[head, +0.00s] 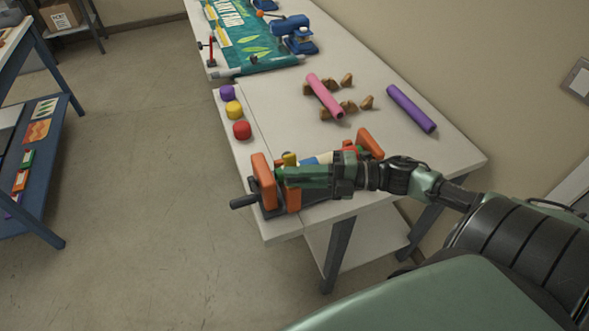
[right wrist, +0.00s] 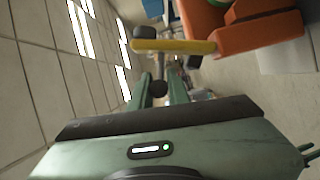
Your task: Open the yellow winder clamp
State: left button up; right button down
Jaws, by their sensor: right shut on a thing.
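The winder has an orange upright (head: 264,180) at its near left end and another orange upright (head: 370,143) at its far end. The yellow clamp (head: 290,158) shows small beside my right gripper (head: 281,177). In the right wrist view the yellow clamp (right wrist: 180,47) is a bar next to the orange upright (right wrist: 262,42). A grey rod ending in a dark knob (right wrist: 158,88) hangs from the clamp. My right gripper (right wrist: 160,84) is shut, with its fingers on either side of this knob. My right arm hides much of the winder. My left gripper is not in view.
A dark crank handle (head: 243,202) sticks out over the table's left edge. Purple, yellow and red caps (head: 242,130) stand along that edge. A pink roll (head: 324,95) rests on wooden supports, with a purple roll (head: 411,108) to its right. The white table (head: 285,105) has bare room between.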

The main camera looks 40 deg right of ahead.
jog(key=shift+s+f+n+y+b, duration=0.3)
jog(key=shift+s+n+b, duration=0.1)
jog(key=shift+n, duration=0.4)
jog(key=shift+a, duration=0.1)
jog(key=c, duration=1.3)
grip_release()
jog(key=shift+c, duration=0.2)
jog(key=shift+s, duration=0.1)
jog(key=b+v, duration=0.1)
jog(key=v, duration=0.6)
jog(key=shift+s+d+b, duration=0.25)
jog(key=shift+d+b, duration=0.05)
jog(key=shift+d, duration=0.05)
jog(key=shift+d, duration=0.1)
